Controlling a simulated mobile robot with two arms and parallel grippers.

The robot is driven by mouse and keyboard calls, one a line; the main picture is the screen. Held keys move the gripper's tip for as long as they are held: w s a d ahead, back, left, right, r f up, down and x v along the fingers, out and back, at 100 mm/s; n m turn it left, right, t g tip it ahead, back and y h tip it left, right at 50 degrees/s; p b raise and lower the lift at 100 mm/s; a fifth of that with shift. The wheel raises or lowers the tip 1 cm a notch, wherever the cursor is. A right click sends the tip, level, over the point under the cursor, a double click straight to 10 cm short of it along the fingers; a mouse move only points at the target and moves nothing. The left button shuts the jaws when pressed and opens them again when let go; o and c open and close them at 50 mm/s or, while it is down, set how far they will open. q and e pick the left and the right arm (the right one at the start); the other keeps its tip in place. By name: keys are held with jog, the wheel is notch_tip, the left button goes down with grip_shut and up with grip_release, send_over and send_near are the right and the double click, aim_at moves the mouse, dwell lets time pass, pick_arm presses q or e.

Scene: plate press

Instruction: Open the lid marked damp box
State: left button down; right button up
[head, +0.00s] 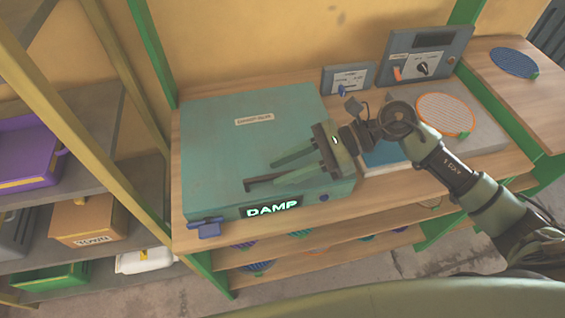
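The damp box (210,170) is a wide teal box on the wooden bench, with a glowing DAMP sign (272,209) on its front. Its lid (250,105) looks shut and carries a small paper label. A dark bar-like handle (258,182) shows near the lid's front edge. My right gripper (273,174) reaches in from the right, over the front right of the lid. Its two green fingers are apart, with their tips close to the handle. I cannot tell whether they touch it. My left gripper is not in view.
A control box with a knob (422,67) and a smaller panel (347,79) stand behind. An orange round plate (444,114) lies on a grey slab at right. A blue clip-like piece (207,227) sits at the bench's front left corner. Shelves with bins, including a purple one (28,158), stand left.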

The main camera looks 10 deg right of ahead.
jog(key=shift+a+f, duration=0.1)
jog(key=shift+a, duration=0.15)
grip_shut()
dwell(1.4)
